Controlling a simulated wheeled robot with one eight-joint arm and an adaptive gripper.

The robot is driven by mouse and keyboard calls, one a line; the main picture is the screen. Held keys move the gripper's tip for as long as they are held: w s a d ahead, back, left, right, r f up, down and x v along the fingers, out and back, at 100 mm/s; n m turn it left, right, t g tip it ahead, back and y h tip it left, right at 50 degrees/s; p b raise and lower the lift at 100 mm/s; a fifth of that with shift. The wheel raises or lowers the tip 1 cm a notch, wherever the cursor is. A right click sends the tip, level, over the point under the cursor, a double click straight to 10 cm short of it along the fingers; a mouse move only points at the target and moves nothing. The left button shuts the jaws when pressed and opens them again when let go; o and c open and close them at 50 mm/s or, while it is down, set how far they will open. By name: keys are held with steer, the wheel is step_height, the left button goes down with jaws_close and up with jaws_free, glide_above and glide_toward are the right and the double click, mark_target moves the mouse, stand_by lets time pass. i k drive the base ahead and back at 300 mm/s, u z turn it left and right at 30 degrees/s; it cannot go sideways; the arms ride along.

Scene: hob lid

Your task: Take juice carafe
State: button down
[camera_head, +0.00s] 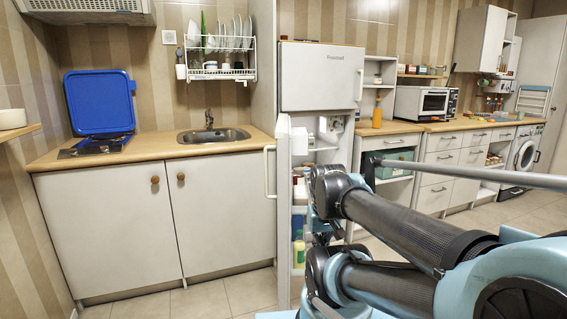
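I cannot clearly make out a juice carafe. An orange bottle-like vessel with a narrow top (377,113) stands upright on the counter right of the fridge; I cannot tell if it is the carafe. The fridge (320,75) has its lower door (284,205) standing open, seen nearly edge-on. Bottles show inside the lower part, among them a yellowish one (299,252). Much of the interior is hidden by the door and my arm. My arm is folded in front of the fridge, and I cannot make out my gripper.
Left are a sink (213,135), a blue raised hob lid (100,102) and a dish rack (218,58). Right are a microwave (424,104), drawers (436,172) and a washing machine (523,155). Floor (235,295) is clear before the left cabinets.

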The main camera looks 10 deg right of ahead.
mark_target(377, 120)
steer(key=z, duration=0.2)
steer(key=i, duration=0.6)
steer(key=z, duration=0.75)
steer(key=i, duration=1.35)
steer(key=z, duration=0.35)
steer(key=i, duration=0.95)
steer(key=u, duration=0.05)
